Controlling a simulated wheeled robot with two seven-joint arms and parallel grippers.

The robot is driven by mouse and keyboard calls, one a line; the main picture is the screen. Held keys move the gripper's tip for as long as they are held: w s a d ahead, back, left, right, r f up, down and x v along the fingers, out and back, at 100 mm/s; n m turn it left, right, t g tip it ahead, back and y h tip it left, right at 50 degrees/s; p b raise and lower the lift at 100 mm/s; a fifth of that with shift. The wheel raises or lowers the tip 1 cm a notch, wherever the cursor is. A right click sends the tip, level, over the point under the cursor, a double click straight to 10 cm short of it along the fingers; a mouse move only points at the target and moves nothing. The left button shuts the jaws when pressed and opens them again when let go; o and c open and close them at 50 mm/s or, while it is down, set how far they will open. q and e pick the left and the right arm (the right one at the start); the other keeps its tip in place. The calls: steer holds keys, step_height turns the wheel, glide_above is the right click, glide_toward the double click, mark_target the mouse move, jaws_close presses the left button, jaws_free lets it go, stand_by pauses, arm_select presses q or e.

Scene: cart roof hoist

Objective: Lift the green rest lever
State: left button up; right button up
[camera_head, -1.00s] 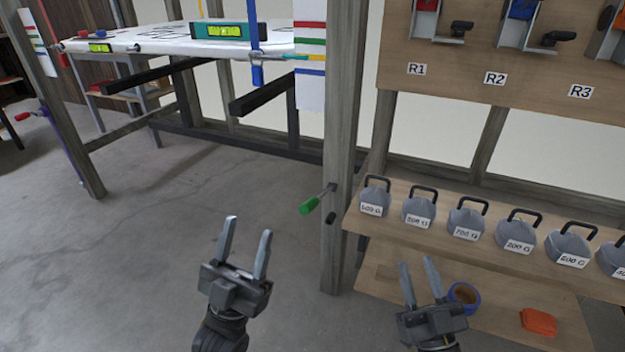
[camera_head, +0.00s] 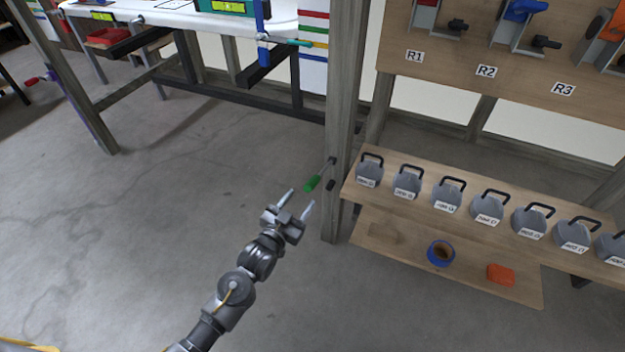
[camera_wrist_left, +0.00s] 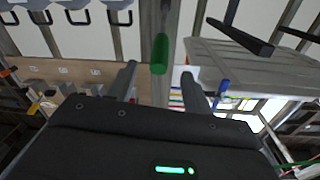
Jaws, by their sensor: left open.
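The green rest lever (camera_head: 313,183) has a green grip on a thin metal rod and sticks out from a wooden post (camera_head: 344,120). My left gripper (camera_head: 302,199) is open, with its fingertips close to the lever's grip, just below it in the head view. In the left wrist view the green grip (camera_wrist_left: 159,54) shows between the two spread fingers (camera_wrist_left: 162,78) and a little beyond their tips. I cannot tell whether any finger touches it. Nothing is between the fingers' inner faces that looks held. My right gripper is out of view.
A shelf (camera_head: 400,203) with several grey weights stands right of the post. A lower board (camera_head: 385,260) holds a blue tape roll (camera_head: 440,253) and an orange block (camera_head: 500,274). A white table (camera_head: 175,16) stands at the back left. The floor at left is clear.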

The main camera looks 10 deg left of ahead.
mark_target(313, 181)
arm_select(q)
steer(key=x, duration=0.8)
steer(key=shift+w+b, duration=0.15)
steer(key=shift+b, duration=0.25)
steer(key=shift+w+d, duration=0.15)
steer(key=shift+w, duration=0.15)
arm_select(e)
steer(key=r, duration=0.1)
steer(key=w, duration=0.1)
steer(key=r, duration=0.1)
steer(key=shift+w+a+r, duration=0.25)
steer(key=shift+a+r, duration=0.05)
arm_select(q)
steer(key=shift+c, duration=0.2)
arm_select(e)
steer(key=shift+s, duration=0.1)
arm_select(q)
steer(key=shift+c, duration=1.3)
jaws_close()
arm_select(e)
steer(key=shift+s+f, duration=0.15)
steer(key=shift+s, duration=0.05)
